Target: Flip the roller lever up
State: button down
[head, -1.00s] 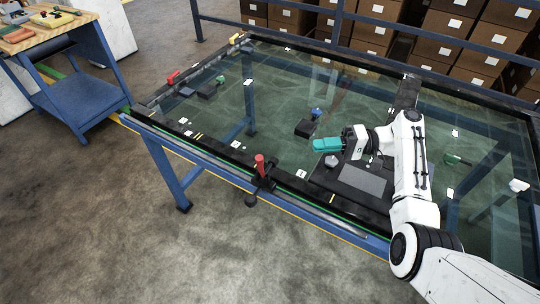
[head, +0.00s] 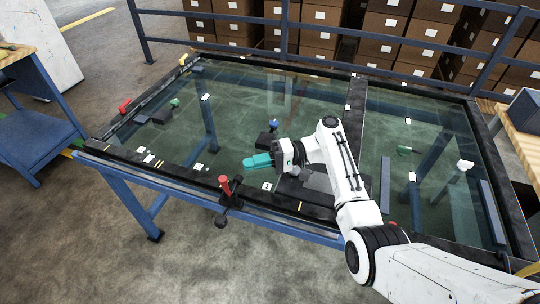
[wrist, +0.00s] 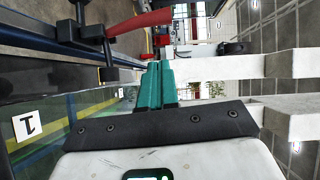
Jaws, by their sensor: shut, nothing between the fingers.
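A red-handled lever (head: 225,184) stands on a black mount on the near rail of the glass-topped table. It looks nearly upright in the head view, with a dark round knob (head: 221,221) hanging below the rail. The red handle (wrist: 140,22) lies across the top of the wrist view, beyond my fingers. I cannot tell for certain that this is the roller lever. My gripper (head: 245,162) has teal fingers, shut and empty. It is over the glass, right of and beyond the red handle, apart from it. The fingertips also show in the wrist view (wrist: 159,66).
A blue-knobbed box (head: 268,137) stands just behind my gripper. A blue railing (head: 330,27) and stacked cartons (head: 390,28) are behind. Floor in front is clear.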

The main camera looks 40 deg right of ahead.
aim_at(226, 187)
jog(key=shift+s+a+f+p, duration=0.15)
jog(key=shift+a+p, duration=0.25)
jog(key=shift+a, duration=0.5)
jog(key=shift+s+a+p, duration=0.2)
jog(key=shift+a+p, duration=0.15)
jog(key=shift+a, duration=0.55)
jog(key=shift+s+a+f+p, duration=0.15)
jog(key=shift+a+p, duration=0.25)
jog(key=shift+a, duration=0.5)
jog(key=shift+s+a+r+n+h+p, duration=0.2)
jog(key=shift+s+a+n+h+p, duration=0.1)
jog(key=shift+n+h+p, duration=0.15)
jog(key=s+a+f+n+t+h, duration=0.1)
jog(key=s+a+n+h, duration=0.2)
jog(key=a+n+h, duration=0.2)
jog(key=shift+s+f+n, duration=0.25)
jog(key=shift+f+n, duration=0.05)
jog(key=shift+n, duration=0.15)
jog(key=shift+r, duration=0.1)
